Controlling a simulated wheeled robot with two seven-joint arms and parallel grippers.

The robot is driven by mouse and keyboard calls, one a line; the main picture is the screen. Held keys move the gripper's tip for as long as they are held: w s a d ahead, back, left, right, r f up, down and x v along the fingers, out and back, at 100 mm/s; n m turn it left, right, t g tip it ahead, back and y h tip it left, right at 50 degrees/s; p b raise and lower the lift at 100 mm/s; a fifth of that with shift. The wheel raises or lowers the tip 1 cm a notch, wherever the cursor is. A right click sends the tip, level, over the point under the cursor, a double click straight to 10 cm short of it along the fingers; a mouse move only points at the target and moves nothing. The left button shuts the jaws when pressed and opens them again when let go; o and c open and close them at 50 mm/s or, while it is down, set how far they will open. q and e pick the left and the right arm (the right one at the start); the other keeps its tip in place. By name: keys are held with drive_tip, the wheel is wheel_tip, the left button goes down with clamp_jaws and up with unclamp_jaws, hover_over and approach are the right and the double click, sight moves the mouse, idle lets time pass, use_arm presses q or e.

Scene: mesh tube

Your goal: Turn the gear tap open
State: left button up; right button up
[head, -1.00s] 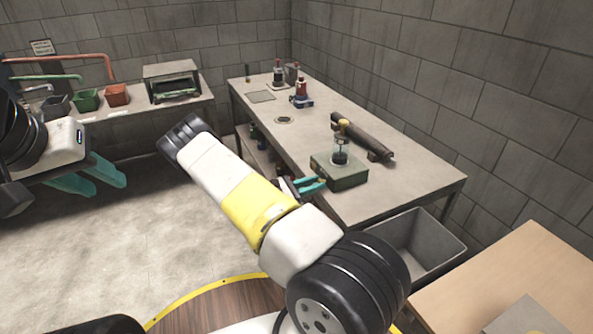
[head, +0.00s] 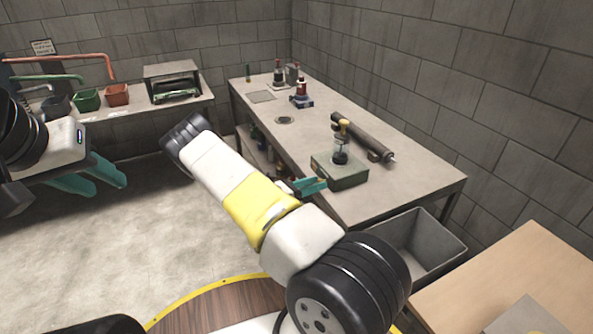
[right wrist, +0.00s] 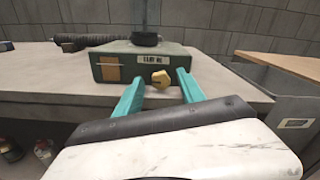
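The green box (head: 341,172) stands on the near end of the long workbench, with a glass cylinder (head: 340,146) on top. In the right wrist view its front (right wrist: 112,62) carries a label I cannot read fully and a brass tap knob (right wrist: 160,80). My right gripper (right wrist: 160,90) is open, with one teal finger on each side of the knob and visible gaps. In the head view my right gripper (head: 312,187) is at the box's front left, and the knob is hidden. My left gripper (head: 97,179) hangs at the left, with two teal fingers apart and empty.
A dark roller (head: 362,138) lies behind the box on the workbench (head: 400,185). Bottles (head: 301,92) stand further back. A grey bin (head: 430,245) sits below the near end, beside a wooden table (head: 510,265). A side bench at left holds red and green pots (head: 117,95).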

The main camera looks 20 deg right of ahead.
drive_tip(key=shift+a, duration=0.1)
drive_tip(key=a, duration=0.7)
drive_tip(key=shift+s+a, duration=0.3)
drive_tip(key=s+a+r+m+t+y, duration=0.1)
drive_tip(key=s+a+r+m+y, duration=0.3)
drive_tip(key=r, duration=0.7)
drive_tip(key=s+a+r+m+t+y, duration=0.2)
drive_tip(key=s+a+r+m+y, duration=0.2)
drive_tip(key=s+r+m+y, duration=0.5)
drive_tip(key=s+a+r+m+t+y, duration=0.2)
drive_tip(key=s+a+r+m+y, duration=0.2)
drive_tip(key=s+r+m+y, duration=0.3)
drive_tip(key=s+r+m, duration=0.1)
drive_tip(key=s+r, duration=0.4)
drive_tip(key=r, duration=0.3)
drive_tip(key=shift+s+a+m, duration=0.15)
drive_tip(key=shift+a+m, duration=0.05)
drive_tip(key=shift+m, duration=0.1)
